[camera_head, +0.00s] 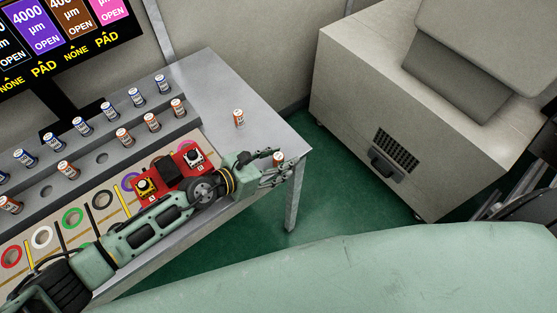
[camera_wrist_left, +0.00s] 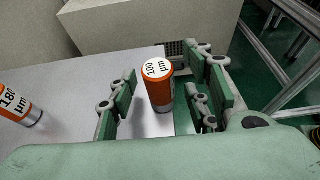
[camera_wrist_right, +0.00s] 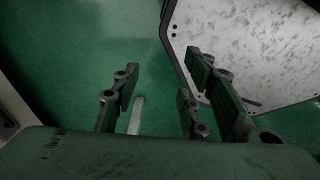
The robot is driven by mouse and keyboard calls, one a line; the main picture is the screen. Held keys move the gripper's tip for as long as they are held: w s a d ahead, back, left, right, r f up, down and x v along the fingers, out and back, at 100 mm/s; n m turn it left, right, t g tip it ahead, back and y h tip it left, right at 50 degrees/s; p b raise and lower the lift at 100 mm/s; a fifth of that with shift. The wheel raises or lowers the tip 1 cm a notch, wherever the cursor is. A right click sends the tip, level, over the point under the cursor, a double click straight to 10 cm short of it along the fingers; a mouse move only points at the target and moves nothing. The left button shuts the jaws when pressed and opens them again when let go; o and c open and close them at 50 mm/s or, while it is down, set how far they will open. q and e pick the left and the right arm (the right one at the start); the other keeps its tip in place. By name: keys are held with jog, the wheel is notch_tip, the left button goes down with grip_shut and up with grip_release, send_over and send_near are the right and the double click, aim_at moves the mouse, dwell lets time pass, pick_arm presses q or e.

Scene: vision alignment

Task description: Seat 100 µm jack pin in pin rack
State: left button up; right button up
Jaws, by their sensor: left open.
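The 100 µm jack pin (camera_wrist_left: 160,90) is an orange cylinder with a white top, upright near the table's edge. In the left wrist view it is between the spread fingers of my open left gripper (camera_wrist_left: 160,92), with a gap on the left and closer to the right fingers; contact is unclear. In the head view the pin (camera_head: 278,158) shows at the fingertips of my left gripper (camera_head: 277,170). The pin rack (camera_head: 130,147) is a grey stepped block with blue and orange pins and empty holes (camera_head: 102,158). My right gripper (camera_wrist_right: 160,85) is open and empty over green floor.
Another orange pin, reading 180 (camera_wrist_left: 17,105), stands on the grey table (camera_head: 215,85) behind my left gripper. A red box with knobs (camera_head: 170,172) and coloured rings (camera_head: 73,217) lie near my left arm. A beige cabinet (camera_head: 350,100) stands beyond the table.

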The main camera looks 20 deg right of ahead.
pick_arm(q)
jog(key=c, duration=0.6)
jog(key=shift+c, duration=0.9)
grip_shut()
pick_arm(e)
jog(key=shift+s+f, duration=0.1)
jog(key=shift+s, duration=0.9)
pick_arm(q)
jog(key=shift+r, duration=0.1)
pick_arm(e)
jog(key=shift+w, duration=0.15)
